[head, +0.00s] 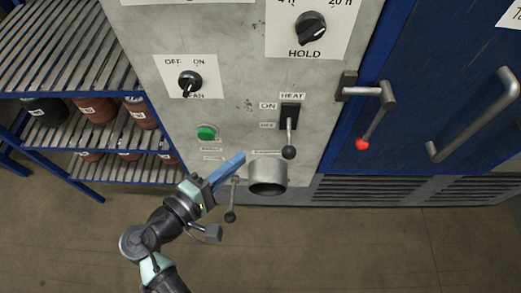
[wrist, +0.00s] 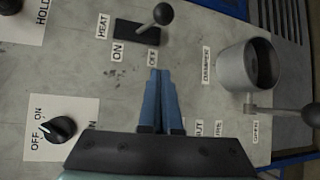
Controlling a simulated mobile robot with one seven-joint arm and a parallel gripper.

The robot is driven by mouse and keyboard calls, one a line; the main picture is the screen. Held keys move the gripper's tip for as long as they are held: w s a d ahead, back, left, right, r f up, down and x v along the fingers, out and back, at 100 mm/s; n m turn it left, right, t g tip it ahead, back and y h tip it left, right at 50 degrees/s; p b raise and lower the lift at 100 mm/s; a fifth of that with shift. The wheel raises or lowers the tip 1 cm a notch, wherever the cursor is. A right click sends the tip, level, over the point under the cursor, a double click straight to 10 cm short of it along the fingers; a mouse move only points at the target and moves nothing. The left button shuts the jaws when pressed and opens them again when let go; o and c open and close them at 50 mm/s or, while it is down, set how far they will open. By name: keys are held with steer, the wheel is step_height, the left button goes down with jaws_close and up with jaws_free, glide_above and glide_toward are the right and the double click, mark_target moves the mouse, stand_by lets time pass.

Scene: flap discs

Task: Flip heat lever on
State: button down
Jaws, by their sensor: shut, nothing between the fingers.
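The heat lever (head: 289,132) has a dark ball knob and sits in a black slot plate under the HEAT label on the grey panel. It hangs down, toward the OFF label; ON is above. In the wrist view the lever's ball (wrist: 163,14) is at the top, on the OFF side of the slot. My gripper (head: 242,157) has blue fingers and is shut and empty. It is below and left of the lever in the head view, apart from it. In the wrist view its fingertips (wrist: 160,72) lie below the slot plate.
A round metal pipe (head: 268,178) sticks out right of my gripper, with a damper lever (head: 231,214) below. A green button (head: 206,132), fan knob (head: 190,83) and hold knob (head: 310,28) are on the panel. A red-tipped door handle (head: 372,128) is at right.

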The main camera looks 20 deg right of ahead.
mark_target(289, 138)
steer(key=x, duration=1)
steer(key=shift+s+p, duration=0.1)
steer(key=shift+p, duration=0.3)
steer(key=shift+s+d+r+p, duration=0.15)
steer(key=shift+s+p, duration=0.15)
steer(key=shift+s, duration=0.35)
steer(key=shift+s+d+r+p, duration=0.1)
steer(key=shift+s+d+p, duration=0.15)
steer(key=shift+s, duration=0.35)
steer(key=shift+s+d+r+p, duration=0.1)
steer(key=shift+s+p, duration=0.25)
steer(key=shift+s, duration=0.3)
steer(key=shift+r+p, duration=0.2)
steer(key=shift+p, duration=0.15)
steer(key=shift+s+r+g+p, duration=0.1)
steer(key=shift+g+p, duration=0.2)
steer(key=shift+p, duration=0.3)
